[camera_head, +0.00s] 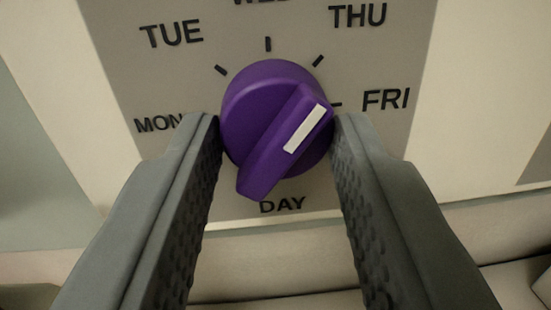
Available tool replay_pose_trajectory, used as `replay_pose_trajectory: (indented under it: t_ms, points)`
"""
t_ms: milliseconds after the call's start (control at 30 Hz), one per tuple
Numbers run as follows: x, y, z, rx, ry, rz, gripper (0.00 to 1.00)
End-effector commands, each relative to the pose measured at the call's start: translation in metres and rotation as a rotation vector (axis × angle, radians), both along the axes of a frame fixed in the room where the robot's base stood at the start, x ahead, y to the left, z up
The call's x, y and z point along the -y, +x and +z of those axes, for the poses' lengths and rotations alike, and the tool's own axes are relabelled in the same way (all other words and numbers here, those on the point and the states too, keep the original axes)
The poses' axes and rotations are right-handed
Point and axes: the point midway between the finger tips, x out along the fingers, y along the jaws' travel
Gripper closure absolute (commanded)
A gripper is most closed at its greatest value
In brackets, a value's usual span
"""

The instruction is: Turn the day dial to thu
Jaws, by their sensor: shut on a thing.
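The purple day dial (262,90) is a round knob with a raised ridge, on a grey panel (120,80). A white stripe (304,128) marks one end of the ridge. The stripe slants up and to the right, in line with the direction of the tick (318,60) below the THU label (358,16). The FRI label (386,100) is right of the dial. My gripper (276,122) is shut on the dial, one finger on its left side and one on its right. The left finger partly covers the MON label (155,124).
The TUE label (171,34) is at the upper left, and the WED label is cut off by the top edge. The DAY label (282,205) is under the dial. Pale surfaces flank the panel, and a beige ledge (270,260) runs below it.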

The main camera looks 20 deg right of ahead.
Motion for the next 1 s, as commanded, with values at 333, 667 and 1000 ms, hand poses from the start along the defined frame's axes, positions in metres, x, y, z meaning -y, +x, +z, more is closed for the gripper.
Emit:
replay_pose_trajectory:
  t_ms: [333, 667, 1000]
  points:
    - [-0.0006, 0.0004, -0.0023, 0.024, 0.102, 0.0, 0.88]
    - [-0.0005, 0.0003, -0.0025, 0.027, 0.112, 0.0, 0.88]
    - [-0.0005, 0.0002, -0.0014, 0.028, 0.111, 0.0, 0.44]
